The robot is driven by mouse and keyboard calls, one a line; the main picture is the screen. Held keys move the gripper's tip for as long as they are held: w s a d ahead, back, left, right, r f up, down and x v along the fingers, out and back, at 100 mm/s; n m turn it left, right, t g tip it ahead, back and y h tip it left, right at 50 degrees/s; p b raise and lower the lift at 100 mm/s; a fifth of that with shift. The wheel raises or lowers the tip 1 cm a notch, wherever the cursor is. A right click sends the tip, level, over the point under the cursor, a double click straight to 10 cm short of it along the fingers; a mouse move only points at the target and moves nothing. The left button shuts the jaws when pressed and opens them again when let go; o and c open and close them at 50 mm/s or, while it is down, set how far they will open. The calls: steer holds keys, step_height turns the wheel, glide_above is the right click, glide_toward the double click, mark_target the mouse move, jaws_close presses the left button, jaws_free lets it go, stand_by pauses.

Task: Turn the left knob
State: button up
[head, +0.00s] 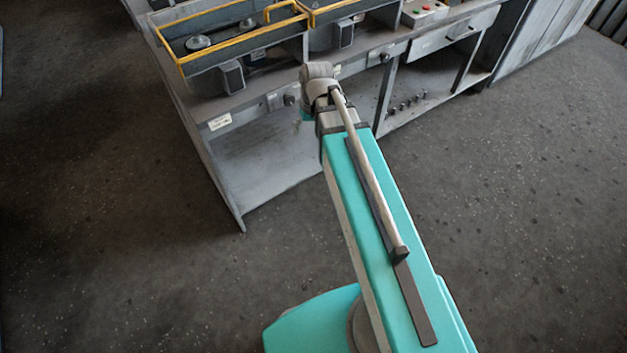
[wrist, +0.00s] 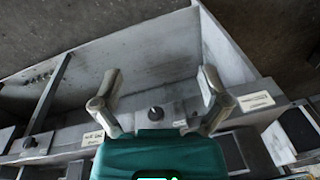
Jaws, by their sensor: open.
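The left knob (head: 289,100) is a small dark round knob on the front edge strip of the grey bench, just left of my wrist in the head view. In the wrist view, the left knob (wrist: 155,113) shows dark on a light plate, between my fingers. My gripper (wrist: 160,73) is open, with one finger on each side of the knob in the picture and nothing between the tips. I cannot tell how far the fingers are from the knob; no contact shows. The head view mostly hides my gripper behind my wrist.
A second knob (head: 385,57) sits farther right on the bench front; it also shows in the wrist view (wrist: 29,142). A white label (head: 220,121) is left of the left knob. A yellow-railed housing (head: 225,50) stands on top. The open shelf (head: 262,160) below looks empty.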

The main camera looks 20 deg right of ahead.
steer(key=s+f+m+h+b, duration=0.1)
steer(key=s+f+b, duration=0.1)
steer(key=s, duration=0.5)
step_height(320, 180, down, 15)
steer(key=b, duration=1.4)
steer(key=shift+a+r+g, duration=0.2)
steer(key=shift+g, duration=0.1)
steer(key=shift+w, duration=0.1)
steer(key=shift+r, duration=0.15)
step_height(320, 180, up, 15)
steer(key=p, duration=1.5)
steer(key=shift+r, duration=0.2)
stand_by(0.8)
